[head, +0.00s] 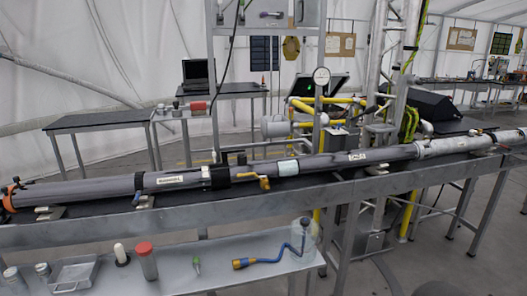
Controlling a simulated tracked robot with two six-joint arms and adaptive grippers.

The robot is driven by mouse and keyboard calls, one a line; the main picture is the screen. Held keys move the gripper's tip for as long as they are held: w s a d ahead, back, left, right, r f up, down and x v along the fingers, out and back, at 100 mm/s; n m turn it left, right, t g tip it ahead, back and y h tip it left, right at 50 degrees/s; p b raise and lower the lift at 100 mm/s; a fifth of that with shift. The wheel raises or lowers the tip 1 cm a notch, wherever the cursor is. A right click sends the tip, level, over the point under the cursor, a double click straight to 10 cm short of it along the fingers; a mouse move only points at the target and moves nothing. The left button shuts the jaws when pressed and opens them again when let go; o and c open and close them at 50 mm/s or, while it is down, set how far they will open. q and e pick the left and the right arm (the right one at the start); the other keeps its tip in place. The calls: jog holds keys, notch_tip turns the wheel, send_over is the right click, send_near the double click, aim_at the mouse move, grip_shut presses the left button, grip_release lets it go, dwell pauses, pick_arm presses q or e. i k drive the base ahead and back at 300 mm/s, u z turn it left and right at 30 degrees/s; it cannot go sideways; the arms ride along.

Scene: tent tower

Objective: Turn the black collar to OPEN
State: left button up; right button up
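A long grey tube assembly (320,163) lies across the bench from left to right. A wide black collar (219,177) sits around it left of the middle, right beside a pale ring (206,174). A narrower black band (139,182) is around the tube further left. I cannot read any OPEN mark or tell how the collar is turned. A brass-coloured valve with a yellow handle (264,182) hangs at the tube right of the collar. Neither of my grippers is in view.
The bench rail (110,232) runs along the front. A lower shelf (215,258) holds a red-capped jar (146,262), a tray (74,275), a blue hose (275,260) and small items.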

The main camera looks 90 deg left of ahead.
aim_at(220, 175)
jog(key=z, duration=0.55)
jog(key=i, duration=0.25)
jog(key=u, duration=2.3)
jog(key=i, duration=0.2)
jog(key=u, duration=2.05)
jog(key=k, duration=0.6)
jog(key=u, duration=0.35)
jog(key=i, duration=1.65)
jog(key=z, duration=0.35)
